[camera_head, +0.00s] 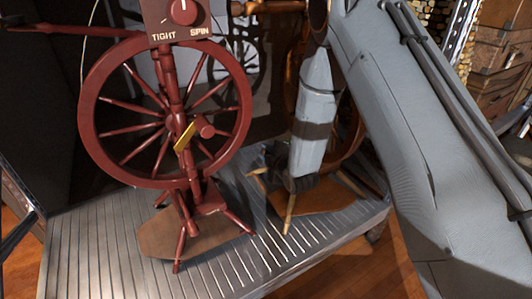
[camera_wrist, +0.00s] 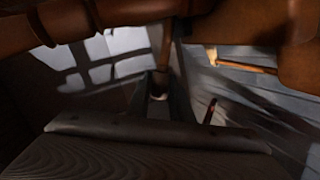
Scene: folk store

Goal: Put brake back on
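A dark red spinning wheel (camera_head: 90,95) stands upright on the ribbed metal platform. A yellow lever (camera_head: 185,136) slants beside a red knob (camera_head: 207,131) near its hub; I cannot tell whether this lever is the brake. In the wrist view, a thin wooden post (camera_wrist: 167,45) rises behind my gripper (camera_wrist: 160,88). Its fingertips are too dark to read.
The brown wooden wheel (camera_head: 349,125) with its base (camera_head: 322,196) stands close behind my arm. Its wooden parts (camera_wrist: 245,67) crowd the wrist view. The metal platform (camera_head: 95,262) has clear room at front left. Stacked boxes (camera_head: 497,45) stand at far right.

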